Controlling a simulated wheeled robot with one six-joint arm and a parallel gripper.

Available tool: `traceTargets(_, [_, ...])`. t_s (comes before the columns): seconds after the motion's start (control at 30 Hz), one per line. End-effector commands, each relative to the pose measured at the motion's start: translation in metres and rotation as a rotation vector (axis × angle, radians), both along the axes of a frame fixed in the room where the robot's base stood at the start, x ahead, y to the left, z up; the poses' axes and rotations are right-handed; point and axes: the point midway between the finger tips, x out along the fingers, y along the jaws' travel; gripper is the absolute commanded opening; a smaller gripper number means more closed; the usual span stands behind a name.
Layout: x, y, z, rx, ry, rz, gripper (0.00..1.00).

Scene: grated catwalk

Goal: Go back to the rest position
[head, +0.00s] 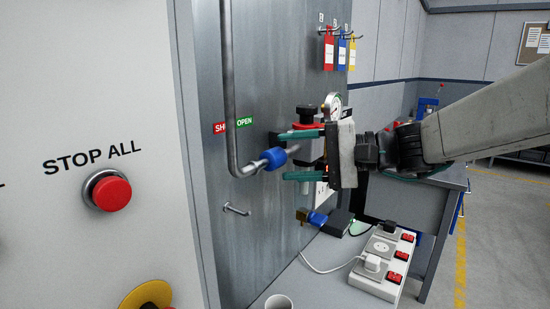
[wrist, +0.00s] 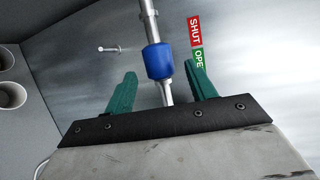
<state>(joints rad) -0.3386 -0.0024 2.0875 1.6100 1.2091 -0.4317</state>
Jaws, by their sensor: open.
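My gripper (head: 304,155) is in front of the grey metal panel, its two green fingers apart. In the wrist view my gripper (wrist: 160,88) has its fingers on either side of a blue valve part (wrist: 158,61) on a pipe, with gaps to both fingers. In the head view the blue part (head: 274,158) is just left of the fingertips. The SHUT/OPEN label (head: 236,124) is on the panel behind, partly hidden in the wrist view by a finger. My arm (head: 490,115) reaches in from the right.
A pressure gauge (head: 333,104) and a red-collared fitting (head: 308,126) sit close behind my gripper. A power strip (head: 384,262) lies on the bench below. A peg (head: 237,209) sticks out of the panel. A red STOP ALL button (head: 112,193) is at left. Coloured tags (head: 341,53) hang above.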

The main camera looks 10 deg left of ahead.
Motion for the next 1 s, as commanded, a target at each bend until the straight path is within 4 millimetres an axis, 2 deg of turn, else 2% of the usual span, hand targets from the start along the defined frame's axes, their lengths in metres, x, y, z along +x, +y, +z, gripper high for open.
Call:
traceTargets(0.03, [0.001, -0.008, 0.001, 0.0, 0.0, -0.003, 0.56])
traceTargets(0.17, [0.001, -0.018, 0.003, 0.0, -0.001, -0.002, 0.56])
traceTargets(0.5, [0.0, -0.021, 0.003, -0.002, -0.001, -0.001, 0.56])
traceTargets(0.57, [-0.004, -0.024, 0.002, -0.016, -0.006, 0.004, 0.56])
traceTargets(0.67, [-0.022, -0.04, -0.005, -0.091, -0.021, 0.022, 0.56])
traceTargets(0.77, [-0.056, -0.072, -0.022, -0.249, -0.053, 0.054, 0.56])
traceTargets(0.87, [-0.097, -0.119, -0.049, -0.467, -0.083, 0.076, 0.56])
traceTargets(1.0, [-0.149, -0.195, -0.091, -0.796, -0.114, 0.071, 0.56])
